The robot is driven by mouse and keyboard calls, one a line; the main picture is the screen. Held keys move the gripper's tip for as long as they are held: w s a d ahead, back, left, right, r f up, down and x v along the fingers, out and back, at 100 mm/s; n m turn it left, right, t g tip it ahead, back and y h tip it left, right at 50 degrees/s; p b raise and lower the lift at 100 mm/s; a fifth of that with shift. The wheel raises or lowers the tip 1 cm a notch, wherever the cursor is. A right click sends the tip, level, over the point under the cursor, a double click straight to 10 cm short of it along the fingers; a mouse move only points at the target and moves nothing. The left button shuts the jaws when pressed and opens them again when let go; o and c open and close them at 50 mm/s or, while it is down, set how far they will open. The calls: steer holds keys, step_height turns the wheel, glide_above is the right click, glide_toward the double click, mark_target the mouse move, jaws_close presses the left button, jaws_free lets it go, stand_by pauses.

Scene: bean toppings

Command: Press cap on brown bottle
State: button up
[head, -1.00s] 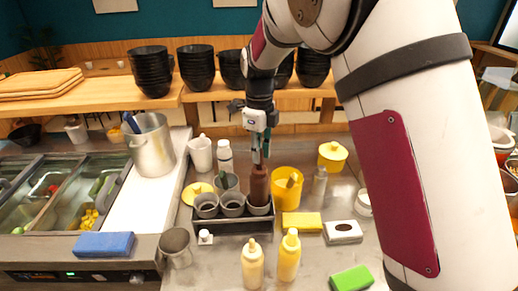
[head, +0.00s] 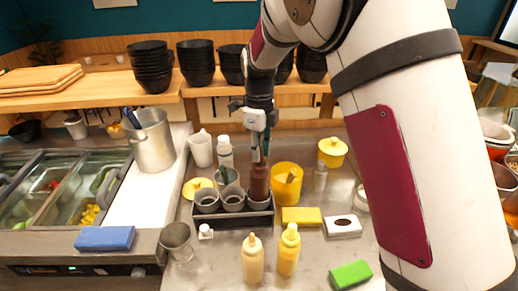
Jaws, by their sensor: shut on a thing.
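The brown bottle (head: 259,182) stands upright at the right end of a dark tray (head: 232,221). Its lower part is at the rightmost grey cup (head: 258,203); I cannot tell whether it is in the cup or behind it. My gripper (head: 259,157) points down and is shut at the top of the brown bottle. The fingers hide the bottle's neck, and I cannot make out a cap there. A small white piece (head: 205,231), possibly a cap, lies on the counter in front of the tray.
A yellow tub (head: 288,190) is close right of the bottle, and a white bottle (head: 224,151) is behind left. Two squeeze bottles, one pale (head: 253,262) and one yellow (head: 289,252), stand in front. Sponges and a metal cup (head: 178,243) lie around.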

steer(key=shift+f, duration=0.15)
steer(key=o, duration=1.3)
steer(key=shift+c, duration=0.2)
steer(key=shift+r+p, duration=0.6)
steer(key=shift+r, duration=2.65)
jaws_close()
steer(key=shift+f, duration=0.7)
